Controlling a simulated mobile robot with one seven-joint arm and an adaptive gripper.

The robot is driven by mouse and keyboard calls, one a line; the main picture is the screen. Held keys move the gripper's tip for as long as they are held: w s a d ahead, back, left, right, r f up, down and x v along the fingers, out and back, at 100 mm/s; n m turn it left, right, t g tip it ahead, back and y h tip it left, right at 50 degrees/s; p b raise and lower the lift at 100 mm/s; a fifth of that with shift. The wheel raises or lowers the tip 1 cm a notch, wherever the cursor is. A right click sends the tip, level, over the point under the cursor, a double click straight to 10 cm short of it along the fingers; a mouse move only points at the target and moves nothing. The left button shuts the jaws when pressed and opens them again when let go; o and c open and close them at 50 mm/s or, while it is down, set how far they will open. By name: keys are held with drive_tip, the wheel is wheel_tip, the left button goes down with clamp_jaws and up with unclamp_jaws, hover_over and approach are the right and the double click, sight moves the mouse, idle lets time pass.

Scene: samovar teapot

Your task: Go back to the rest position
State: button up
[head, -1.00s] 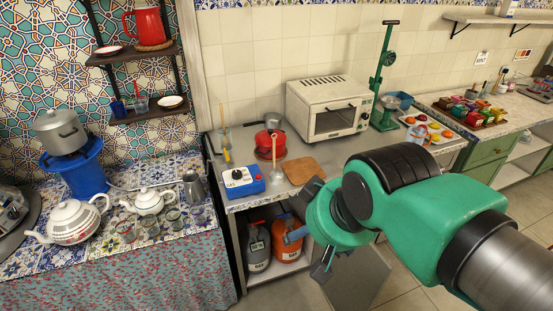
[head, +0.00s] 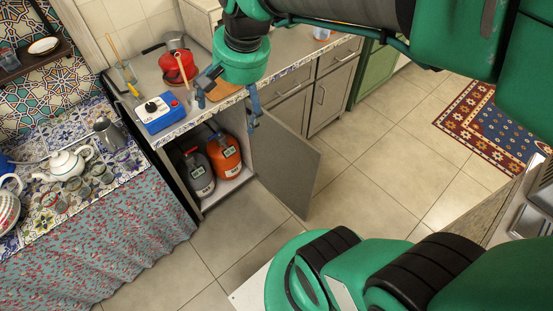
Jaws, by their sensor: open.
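My gripper (head: 228,103) hangs from my green arm in front of the counter edge, with its two blue-grey fingers spread wide apart and nothing between them. It is above the open cupboard, where a grey gas bottle (head: 196,172) and an orange gas bottle (head: 224,154) stand.
The cupboard door (head: 283,160) hangs open below my gripper. A red pot (head: 178,66) stands on the counter (head: 190,116). A white teapot (head: 66,164) and several glasses are on the tiled table at left. The middle floor (head: 350,170) is clear; a patterned rug (head: 495,125) lies at right.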

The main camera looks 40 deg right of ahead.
drive_tip(key=w+d+f+m+g+y, duration=0.1)
drive_tip(key=w+d+f+m+y, duration=0.1)
drive_tip(key=w+d+f+m, duration=0.45)
drive_tip(key=w+d+f+m+g+y, duration=0.15)
drive_tip(key=d+f+m, duration=0.25)
drive_tip(key=d, duration=0.6)
drive_tip(key=w+d+f+m+y, duration=0.2)
drive_tip(key=w+d+f+m, duration=0.3)
drive_tip(key=d, duration=0.3)
drive_tip(key=s+d+f+m+t+y, duration=0.25)
drive_tip(key=d+f+m, duration=0.35)
drive_tip(key=d+f, duration=0.55)
drive_tip(key=s+d+f+m+t+y, duration=0.1)
drive_tip(key=s+d+f+m, duration=0.2)
drive_tip(key=d+f+m, duration=0.6)
drive_tip(key=s+d+f+m+t, duration=0.2)
drive_tip(key=s+d+f+m, duration=0.1)
drive_tip(key=f, duration=0.8)
drive_tip(key=s+d+f+m+t+y, duration=0.1)
drive_tip(key=s+d+f+m+t, duration=0.1)
drive_tip(key=s+d+f, duration=0.3)
drive_tip(key=s+f+m, duration=0.1)
drive_tip(key=s+f, duration=0.2)
drive_tip(key=f, duration=0.3)
drive_tip(key=shift+d+p, duration=0.3)
drive_tip(key=shift+d, duration=0.1)
drive_tip(key=shift+a, duration=0.1)
